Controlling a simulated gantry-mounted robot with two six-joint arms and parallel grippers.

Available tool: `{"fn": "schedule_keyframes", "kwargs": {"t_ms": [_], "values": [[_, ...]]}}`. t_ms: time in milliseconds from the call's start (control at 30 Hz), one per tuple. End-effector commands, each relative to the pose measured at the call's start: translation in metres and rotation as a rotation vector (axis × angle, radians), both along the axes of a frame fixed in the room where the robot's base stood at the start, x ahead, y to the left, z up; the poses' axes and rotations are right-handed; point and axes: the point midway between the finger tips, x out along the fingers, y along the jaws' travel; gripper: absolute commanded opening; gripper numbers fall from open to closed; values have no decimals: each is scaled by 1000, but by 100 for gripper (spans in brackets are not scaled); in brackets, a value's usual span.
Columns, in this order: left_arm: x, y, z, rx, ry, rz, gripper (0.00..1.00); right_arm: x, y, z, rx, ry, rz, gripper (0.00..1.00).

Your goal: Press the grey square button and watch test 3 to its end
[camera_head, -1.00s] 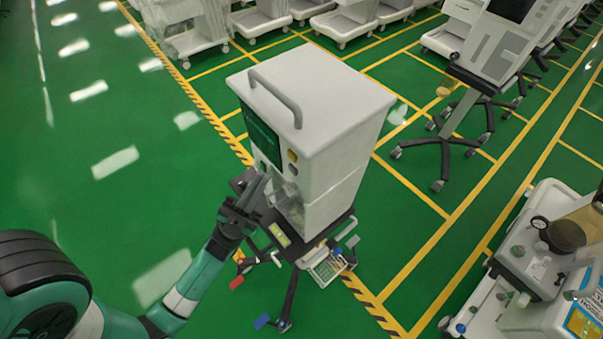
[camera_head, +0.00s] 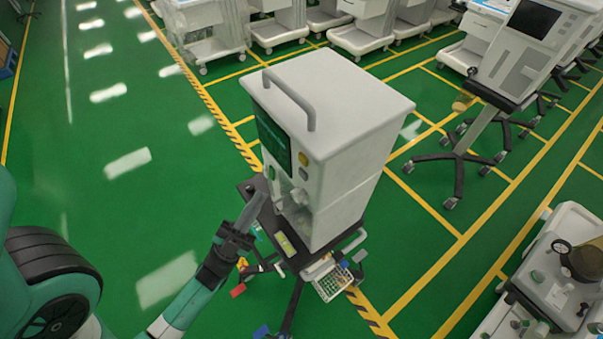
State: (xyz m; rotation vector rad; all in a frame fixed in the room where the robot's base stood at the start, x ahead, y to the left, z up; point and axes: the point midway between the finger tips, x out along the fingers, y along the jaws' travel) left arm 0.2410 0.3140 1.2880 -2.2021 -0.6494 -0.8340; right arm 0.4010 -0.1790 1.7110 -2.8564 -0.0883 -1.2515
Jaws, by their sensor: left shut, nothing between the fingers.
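The white machine (camera_head: 345,120) stands on a dark wheeled stand, with a grey handle on top. Its dark green screen (camera_head: 273,138) faces left and is seen at a steep angle, so its text is not readable. Below the screen is a small pale square (camera_head: 271,172), perhaps the grey square button; its colour is hard to tell. My right gripper is not in view.
A keypad-like panel (camera_head: 332,282) hangs low at the stand's side. Another machine with a dark screen (camera_head: 534,18) stands at the back right, and equipment (camera_head: 560,285) at the lower right. White carts line the back. The green floor at left is free.

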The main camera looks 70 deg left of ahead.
Motion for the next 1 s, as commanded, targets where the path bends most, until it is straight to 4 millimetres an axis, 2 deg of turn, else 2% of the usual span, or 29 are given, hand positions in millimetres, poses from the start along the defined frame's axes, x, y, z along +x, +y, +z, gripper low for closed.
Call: {"fn": "schedule_keyframes", "kwargs": {"t_ms": [200,433,600,1000], "values": [[33,5,0,2,-2,-5,0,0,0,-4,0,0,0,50],[60,10,-2,1,0,-3,0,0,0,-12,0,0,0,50],[67,12,-1,-1,0,-2,0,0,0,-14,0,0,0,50],[68,12,0,-1,2,-1,0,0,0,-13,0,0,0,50]]}}
